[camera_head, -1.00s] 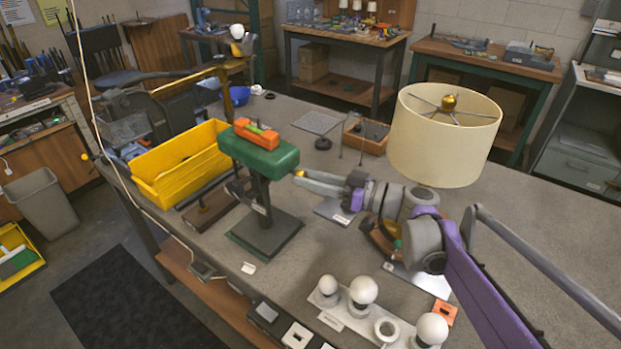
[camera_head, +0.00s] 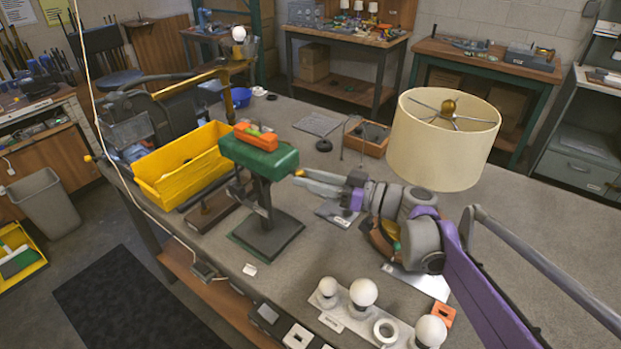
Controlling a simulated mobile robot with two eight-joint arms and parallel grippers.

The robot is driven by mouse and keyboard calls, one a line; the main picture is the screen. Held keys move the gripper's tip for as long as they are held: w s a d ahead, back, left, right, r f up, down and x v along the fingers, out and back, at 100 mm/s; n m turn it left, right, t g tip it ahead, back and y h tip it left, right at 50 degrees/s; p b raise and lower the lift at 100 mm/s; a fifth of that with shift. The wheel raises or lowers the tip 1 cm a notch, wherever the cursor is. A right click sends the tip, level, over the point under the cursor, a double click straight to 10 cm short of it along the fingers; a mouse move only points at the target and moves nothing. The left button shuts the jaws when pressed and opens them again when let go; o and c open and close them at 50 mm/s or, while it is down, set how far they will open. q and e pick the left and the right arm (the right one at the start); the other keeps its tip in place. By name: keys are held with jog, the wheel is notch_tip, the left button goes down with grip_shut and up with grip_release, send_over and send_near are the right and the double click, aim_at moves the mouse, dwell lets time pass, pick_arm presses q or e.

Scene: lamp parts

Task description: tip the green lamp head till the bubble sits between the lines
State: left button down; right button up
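The green lamp head (camera_head: 262,161) sits on a dark post above a square green base (camera_head: 266,238). It looks slightly lower at its right end. An orange level (camera_head: 255,136) with a green part lies on top; its bubble and lines are too small to make out. My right gripper (camera_head: 299,178) is at the head's right end, its fingertips by a small orange-yellow tip. I cannot tell whether the fingers touch it or how far apart they are. My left gripper does not show.
A yellow bin (camera_head: 165,190) stands left of the lamp. A cream lampshade (camera_head: 441,150) stands to the right, behind my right arm. White bulbs (camera_head: 363,292) stand in a holder at the front. A small wooden tray (camera_head: 366,146) lies behind the gripper.

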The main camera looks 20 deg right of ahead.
jog(key=shift+o, duration=1.3)
jog(key=shift+d, duration=0.1)
jog(key=v, duration=1)
jog(key=shift+s+d, duration=0.2)
jog(key=shift+s, duration=0.15)
